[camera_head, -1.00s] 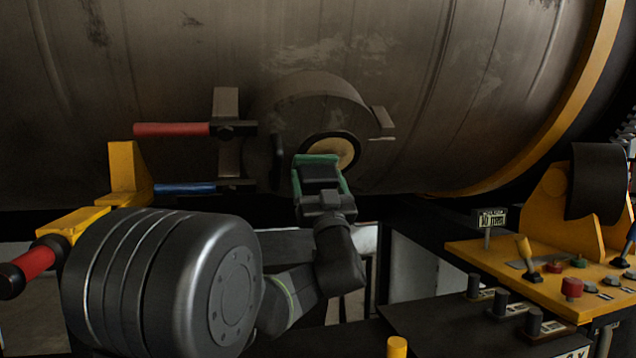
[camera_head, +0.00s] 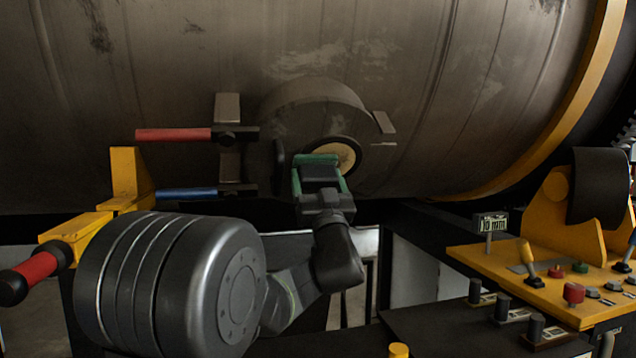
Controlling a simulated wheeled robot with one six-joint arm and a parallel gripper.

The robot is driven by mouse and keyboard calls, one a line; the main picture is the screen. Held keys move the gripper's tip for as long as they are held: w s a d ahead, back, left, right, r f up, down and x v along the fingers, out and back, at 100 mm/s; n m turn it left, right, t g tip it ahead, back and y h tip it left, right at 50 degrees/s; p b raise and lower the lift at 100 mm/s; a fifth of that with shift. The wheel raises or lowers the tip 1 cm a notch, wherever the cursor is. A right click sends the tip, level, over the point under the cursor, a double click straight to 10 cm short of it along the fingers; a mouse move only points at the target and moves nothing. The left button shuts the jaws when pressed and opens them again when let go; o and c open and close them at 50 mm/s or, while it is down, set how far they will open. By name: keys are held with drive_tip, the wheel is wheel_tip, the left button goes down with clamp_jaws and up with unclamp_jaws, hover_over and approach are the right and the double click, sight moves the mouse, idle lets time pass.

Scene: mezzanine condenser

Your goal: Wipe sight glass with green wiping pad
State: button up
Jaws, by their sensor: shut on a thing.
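The sight glass (camera_head: 346,155) is a round yellowish disc with a dark rim, set in a short cylinder on the big metal drum. Its lower left part is hidden behind my gripper (camera_head: 319,176). My gripper is shut on the green wiping pad (camera_head: 318,158), which shows as a green edge around the dark gripper body. The pad overlaps the lower left of the sight glass in the picture. I cannot tell whether it touches the glass.
A red-handled lever (camera_head: 172,135) and a blue-handled lever (camera_head: 187,194) stick out left of the sight glass. A yellow control panel (camera_head: 540,275) with knobs and switches stands at the right. A yellow bracket (camera_head: 128,180) stands at the left.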

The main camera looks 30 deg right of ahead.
sight(336, 186)
drive_tip(key=shift+d, duration=0.15)
drive_tip(key=shift+s+d+b, duration=0.2)
drive_tip(key=shift+s+d, duration=0.1)
drive_tip(key=shift+d, duration=0.55)
drive_tip(key=shift+s+d+b, duration=0.15)
drive_tip(key=shift+s+d, duration=0.15)
drive_tip(key=shift+d, duration=0.5)
drive_tip(key=shift+s+d+r, duration=0.1)
drive_tip(key=shift+s+d, duration=0.2)
drive_tip(key=shift+d, duration=0.7)
drive_tip(key=shift+s+d, duration=0.25)
drive_tip(key=shift+d, duration=0.75)
drive_tip(key=shift+s+d, duration=0.1)
drive_tip(key=shift+d, duration=0.05)
drive_tip(key=shift+b, duration=0.35)
